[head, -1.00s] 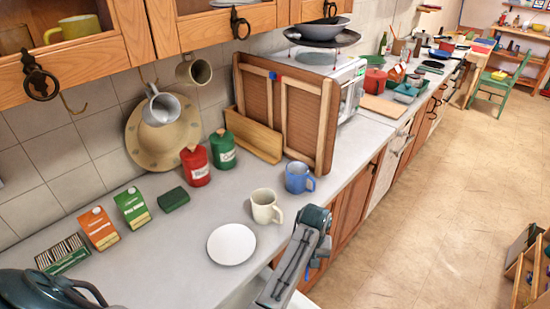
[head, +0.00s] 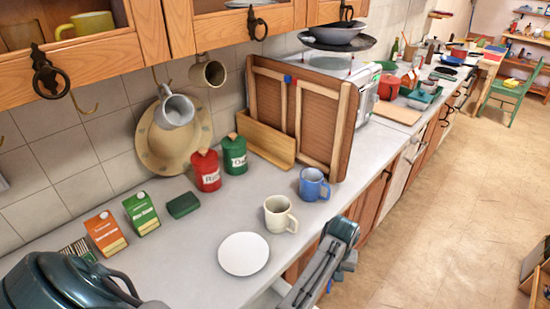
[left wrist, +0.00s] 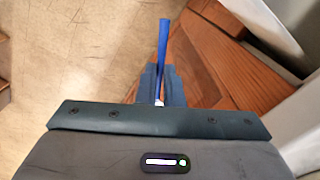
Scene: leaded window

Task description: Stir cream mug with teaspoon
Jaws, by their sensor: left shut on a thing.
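The cream mug (head: 277,214) stands upright on the counter, its handle toward the right of the head view. It is between a white plate and a blue mug; its inside bottom is not visible. In the left wrist view my left gripper (left wrist: 160,88) is shut on a slim blue handle, the teaspoon (left wrist: 162,45), which sticks out past the fingertips. The spoon's bowl is not visible. This gripper is over the floor beside the wooden cabinets, apart from the mug. My right gripper is not in view.
The white plate (head: 244,254) lies in front of the cream mug, and the blue mug (head: 314,185) stands behind it. Red (head: 206,172) and green (head: 234,154) canisters stand nearer the wall. Two cartons (head: 141,212) stand at left. One of my arm links is beside the counter's front edge.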

